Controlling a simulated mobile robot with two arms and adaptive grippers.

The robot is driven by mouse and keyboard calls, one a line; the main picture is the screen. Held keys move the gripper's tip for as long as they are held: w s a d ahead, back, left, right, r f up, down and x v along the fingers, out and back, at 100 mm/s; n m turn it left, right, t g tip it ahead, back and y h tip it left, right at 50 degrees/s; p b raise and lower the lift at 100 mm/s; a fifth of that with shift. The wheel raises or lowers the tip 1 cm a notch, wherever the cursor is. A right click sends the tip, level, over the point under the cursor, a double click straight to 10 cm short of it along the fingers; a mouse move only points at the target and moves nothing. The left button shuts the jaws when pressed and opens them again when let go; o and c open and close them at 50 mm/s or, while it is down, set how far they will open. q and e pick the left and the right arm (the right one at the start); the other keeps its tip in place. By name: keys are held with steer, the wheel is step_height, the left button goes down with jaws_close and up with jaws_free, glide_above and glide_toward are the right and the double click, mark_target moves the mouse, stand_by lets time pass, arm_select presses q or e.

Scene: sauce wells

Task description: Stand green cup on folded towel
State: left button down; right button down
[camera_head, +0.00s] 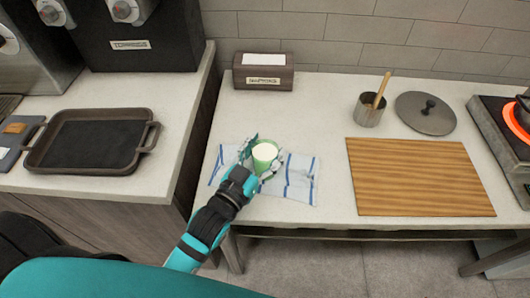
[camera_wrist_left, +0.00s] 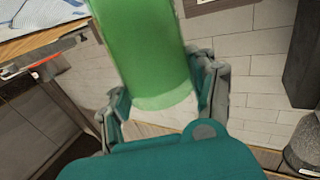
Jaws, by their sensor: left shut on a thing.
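The green cup (camera_head: 264,154) has a pale, whitish top and is over the folded towel in the head view. My left gripper (camera_head: 262,163) is shut on it, a finger on each side. The white towel with blue stripes (camera_head: 300,181) lies on the counter near its front edge. In the left wrist view the green cup (camera_wrist_left: 145,50) fills the space between the fingers of my left gripper (camera_wrist_left: 160,95). I cannot tell whether the cup's base touches the towel. My right gripper is not in view.
A wooden board (camera_head: 418,177) lies to the right of the towel. A metal pot with a wooden handle (camera_head: 368,113), a round lid (camera_head: 425,113) and a napkin box (camera_head: 263,72) stand behind. A glowing burner (camera_head: 517,124) is at far right. A tray (camera_head: 90,145) sits on the left counter.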

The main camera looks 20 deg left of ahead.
arm_select(q)
steer(key=shift+f, duration=0.3)
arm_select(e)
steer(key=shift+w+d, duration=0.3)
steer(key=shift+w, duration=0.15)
arm_select(q)
steer(key=shift+f, duration=0.15)
